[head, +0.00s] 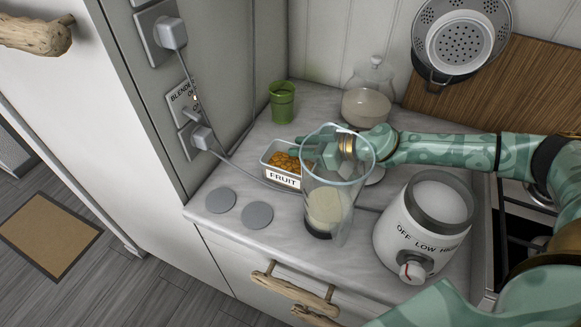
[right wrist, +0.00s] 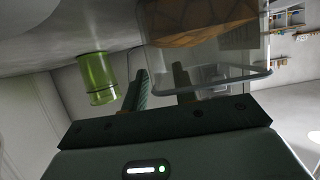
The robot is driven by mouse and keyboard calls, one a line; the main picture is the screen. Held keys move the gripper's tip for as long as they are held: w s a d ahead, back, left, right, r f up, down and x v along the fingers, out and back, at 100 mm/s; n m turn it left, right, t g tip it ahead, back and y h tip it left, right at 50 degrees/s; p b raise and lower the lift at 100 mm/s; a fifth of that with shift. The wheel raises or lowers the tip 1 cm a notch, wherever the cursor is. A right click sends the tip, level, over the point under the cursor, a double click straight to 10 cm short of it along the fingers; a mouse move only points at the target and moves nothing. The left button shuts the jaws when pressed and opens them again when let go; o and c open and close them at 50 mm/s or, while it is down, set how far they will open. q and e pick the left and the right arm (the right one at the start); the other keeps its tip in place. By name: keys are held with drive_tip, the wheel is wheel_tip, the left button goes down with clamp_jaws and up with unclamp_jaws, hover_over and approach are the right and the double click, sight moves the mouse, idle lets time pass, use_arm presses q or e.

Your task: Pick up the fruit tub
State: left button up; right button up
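The fruit tub (head: 284,181), a small clear tub with a white FRUIT label and orange pieces inside, stands on the counter left of the tall glass jar. My right gripper (head: 312,152) is at its right end, partly seen through the jar. In the right wrist view the tub (right wrist: 228,84) is at the upper right. The fingers of the right gripper (right wrist: 160,75) are apart there, one outside the tub and one overlapping its rim. I cannot tell whether the tub wall is between them or touched. My left gripper is out of view.
The tall jar (head: 337,185) holds pale contents in front of my right wrist. A blender base (head: 425,225) stands right, a green cup (head: 282,103) behind, a lidded glass jar (head: 367,105) at the back. Two grey discs (head: 257,215) lie front left.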

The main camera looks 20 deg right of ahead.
clamp_jaws()
drive_tip(key=shift+r, duration=0.2)
